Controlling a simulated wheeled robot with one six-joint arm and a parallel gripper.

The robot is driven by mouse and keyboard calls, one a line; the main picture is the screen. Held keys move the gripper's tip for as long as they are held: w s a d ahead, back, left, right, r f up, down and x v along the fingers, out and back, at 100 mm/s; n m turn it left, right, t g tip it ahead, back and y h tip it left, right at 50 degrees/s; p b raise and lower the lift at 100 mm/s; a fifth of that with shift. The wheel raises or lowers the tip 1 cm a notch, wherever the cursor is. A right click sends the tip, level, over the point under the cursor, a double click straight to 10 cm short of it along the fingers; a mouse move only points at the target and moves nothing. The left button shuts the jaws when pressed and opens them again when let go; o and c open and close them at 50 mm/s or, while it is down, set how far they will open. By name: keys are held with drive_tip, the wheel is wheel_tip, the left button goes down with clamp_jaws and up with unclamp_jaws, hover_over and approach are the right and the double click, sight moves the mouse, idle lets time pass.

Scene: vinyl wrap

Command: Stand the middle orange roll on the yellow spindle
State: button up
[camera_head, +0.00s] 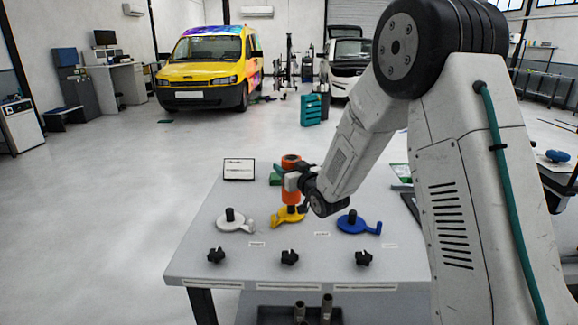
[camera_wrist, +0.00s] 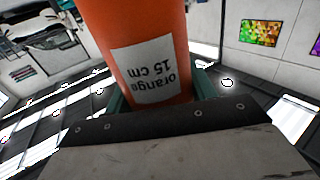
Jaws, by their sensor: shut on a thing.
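The orange roll (camera_head: 291,190) is upright in my gripper (camera_head: 292,181), above the yellow spindle (camera_head: 287,216) on the table. The roll's lower end is at the spindle; I cannot tell whether it is around the post or just over it. In the wrist view the orange roll (camera_wrist: 145,50) fills the upper middle, with a white label (camera_wrist: 150,72) reading "orange 15 cm" upside down. My gripper is shut on the roll, its green pads (camera_wrist: 201,86) at the roll's sides. The yellow spindle's post is hidden.
A white spindle (camera_head: 234,222) stands left of the yellow one and a blue spindle (camera_head: 356,224) right. Several black knobs (camera_head: 290,257) line the table's front (camera_head: 250,270).

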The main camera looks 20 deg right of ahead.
drive_tip(key=shift+f, duration=2.05)
drive_tip(key=o, duration=1.2)
drive_tip(key=v, duration=0.8)
